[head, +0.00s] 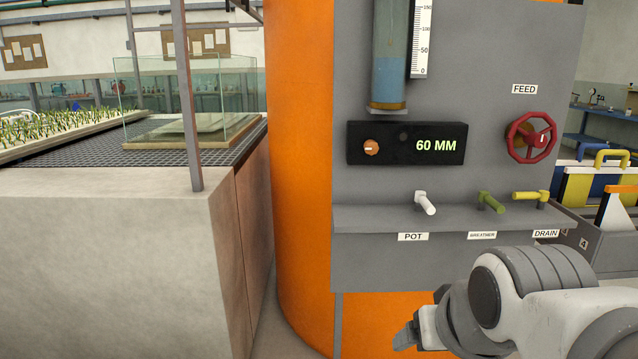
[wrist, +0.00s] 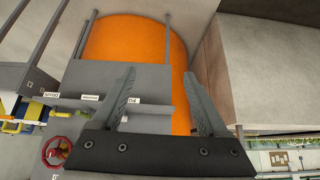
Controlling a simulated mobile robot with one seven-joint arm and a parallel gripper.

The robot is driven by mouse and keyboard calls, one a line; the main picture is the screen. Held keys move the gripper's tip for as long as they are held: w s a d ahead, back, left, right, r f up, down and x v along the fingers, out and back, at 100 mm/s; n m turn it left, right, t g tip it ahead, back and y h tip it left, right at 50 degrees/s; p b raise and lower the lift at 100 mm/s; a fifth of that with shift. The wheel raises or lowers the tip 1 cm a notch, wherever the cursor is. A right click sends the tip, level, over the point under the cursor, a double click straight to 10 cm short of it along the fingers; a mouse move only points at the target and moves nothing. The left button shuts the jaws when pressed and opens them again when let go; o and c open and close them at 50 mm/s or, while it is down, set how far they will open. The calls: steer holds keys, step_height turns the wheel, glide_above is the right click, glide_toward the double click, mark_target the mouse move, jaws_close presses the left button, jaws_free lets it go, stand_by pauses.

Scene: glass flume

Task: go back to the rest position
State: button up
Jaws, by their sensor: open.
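My gripper (wrist: 161,82) is open in the wrist view, its two grey fingers spread wide with nothing between them. Beyond the fingers are the grey panel and the orange tank. In the head view my arm shows at the lower right, below the panel's shelf and in front of the tank's lower part. Only a small grey part of the gripper end shows there, at the arm's left. The gripper appears apart from the valves.
The grey panel (head: 480,100) carries a red wheel (head: 531,137), a "60 MM" display (head: 407,143), and white (head: 426,202), green (head: 491,202) and yellow (head: 530,195) levers. The orange tank (head: 302,150) and a concrete block (head: 100,260) stand left. Striped boxes (head: 590,188) stand right.

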steer(key=s+f+g, duration=0.1)
steer(key=s+f, duration=0.1)
steer(key=s, duration=0.2)
step_height(320, 180, up, 20)
steer(key=s+p, duration=0.1)
steer(key=p, duration=1.9)
